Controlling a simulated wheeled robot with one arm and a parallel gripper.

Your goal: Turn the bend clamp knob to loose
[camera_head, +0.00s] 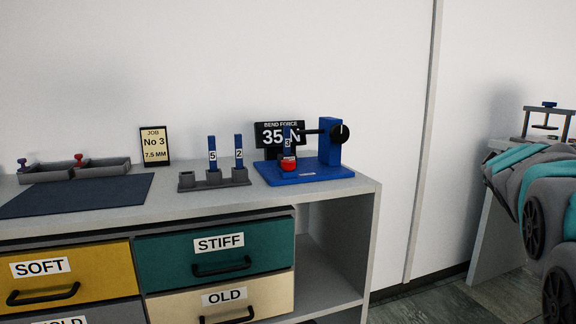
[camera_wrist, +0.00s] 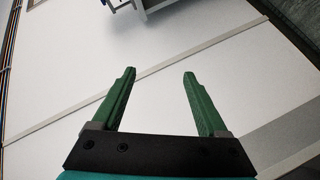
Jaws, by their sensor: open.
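The blue bend force device (camera_head: 322,172) stands at the right end of the bench top in the head view. A red knob (camera_head: 288,163), which looks like the bend clamp knob, sits low at its front. A blue strip marked 3 (camera_head: 287,141) stands upright just behind the knob. A black disc (camera_head: 340,133) is on the device's blue post. The knob's turn position is too small to read. My gripper (camera_wrist: 159,74) is open and empty in the wrist view, pointed at bare wall, far from the device. It is outside the head view.
A display (camera_head: 280,125) reading 35 N stands behind the device. A grey rack (camera_head: 214,181) with strips 5 and 2 is left of it. Another bench with a press (camera_head: 546,122) is at far right.

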